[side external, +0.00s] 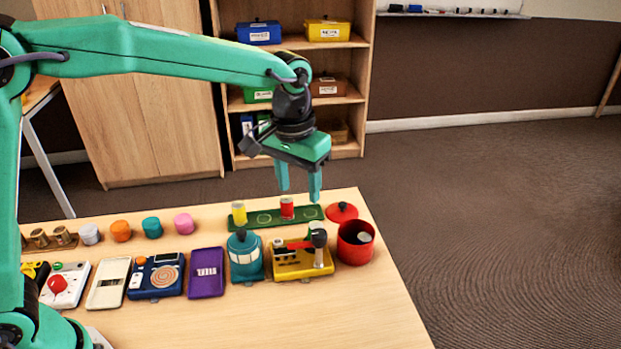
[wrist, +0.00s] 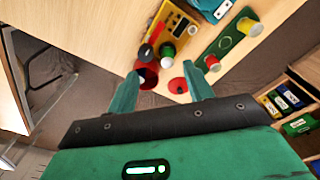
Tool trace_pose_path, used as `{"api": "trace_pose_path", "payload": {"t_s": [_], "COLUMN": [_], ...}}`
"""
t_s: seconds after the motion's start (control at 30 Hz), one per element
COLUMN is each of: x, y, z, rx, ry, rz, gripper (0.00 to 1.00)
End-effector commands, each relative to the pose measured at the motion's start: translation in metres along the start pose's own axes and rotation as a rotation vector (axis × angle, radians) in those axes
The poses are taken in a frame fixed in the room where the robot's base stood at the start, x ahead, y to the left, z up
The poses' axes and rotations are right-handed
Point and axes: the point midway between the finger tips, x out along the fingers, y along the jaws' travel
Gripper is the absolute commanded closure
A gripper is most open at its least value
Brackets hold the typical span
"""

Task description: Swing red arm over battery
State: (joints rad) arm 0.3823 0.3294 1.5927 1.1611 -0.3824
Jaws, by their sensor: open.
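The device (wrist: 181,33) also shows at the top of the wrist view. A red cylinder (side external: 287,208) and a yellow cylinder (side external: 239,213) stand on a green tray (side external: 262,219) behind it. I cannot tell which thing is the battery. My gripper (side external: 299,195) is open and empty, fingers pointing down, above the tray's right part and apart from the device.
A red pot (side external: 355,249) stands right of the device, with its red lid (side external: 341,211) behind it. A teal device (side external: 244,257) is close on the left, then a purple case (side external: 206,272). The table's front right is clear.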

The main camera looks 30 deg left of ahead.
Motion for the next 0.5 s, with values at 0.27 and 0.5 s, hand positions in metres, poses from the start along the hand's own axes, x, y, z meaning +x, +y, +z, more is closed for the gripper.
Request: {"api": "trace_pose_path", "payload": {"t_s": [0.27, 0.5], "x": [0.029, 0.033], "y": [0.031, 0.035], "z": [-0.014, -0.015], "rx": [0.0, 0.0], "ry": [-0.049, -0.055], "rz": [-0.019, -0.022], "gripper": [0.49, 0.49]}}
